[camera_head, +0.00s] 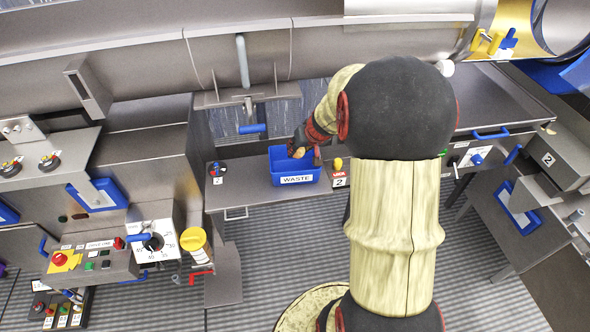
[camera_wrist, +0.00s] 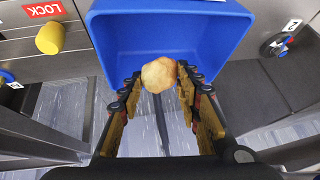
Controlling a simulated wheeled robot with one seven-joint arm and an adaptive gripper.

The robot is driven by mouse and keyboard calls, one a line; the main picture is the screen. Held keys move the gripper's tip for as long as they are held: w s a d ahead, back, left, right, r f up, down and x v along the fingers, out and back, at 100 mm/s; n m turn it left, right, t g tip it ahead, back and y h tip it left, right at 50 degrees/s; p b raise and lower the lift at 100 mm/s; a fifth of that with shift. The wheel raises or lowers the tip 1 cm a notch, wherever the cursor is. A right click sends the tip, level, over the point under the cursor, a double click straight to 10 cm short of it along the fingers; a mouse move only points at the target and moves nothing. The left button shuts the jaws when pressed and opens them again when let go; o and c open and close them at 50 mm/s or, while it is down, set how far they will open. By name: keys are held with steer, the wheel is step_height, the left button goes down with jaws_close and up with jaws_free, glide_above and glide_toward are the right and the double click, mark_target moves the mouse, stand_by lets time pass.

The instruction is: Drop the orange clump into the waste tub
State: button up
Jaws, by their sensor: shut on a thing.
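The orange clump (camera_wrist: 158,75), a rounded tan-orange lump, sits between the fingertips of my gripper (camera_wrist: 160,78) in the wrist view. The gripper is shut on it. The blue waste tub (camera_head: 284,171) stands on a metal shelf in the head view, with a "WASTE" label on its front wall. My gripper (camera_head: 304,154) is over the tub's opening in that view, and the clump is not discernible there. In the wrist view the tub (camera_wrist: 230,35) lies behind the clump; I cannot tell the clump's height relative to the rim.
A yellow knob (camera_wrist: 49,38) with a red "LOCK" label (camera_wrist: 44,9) is beside the tub on one side, and a dark dial (camera_wrist: 275,46) is on the other. A large drum body (camera_head: 110,55) runs above.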

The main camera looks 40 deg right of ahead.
steer(key=shift+f, duration=0.1)
steer(key=o, duration=1.1)
steer(key=v, duration=1.2)
steer(key=shift+f, duration=0.1)
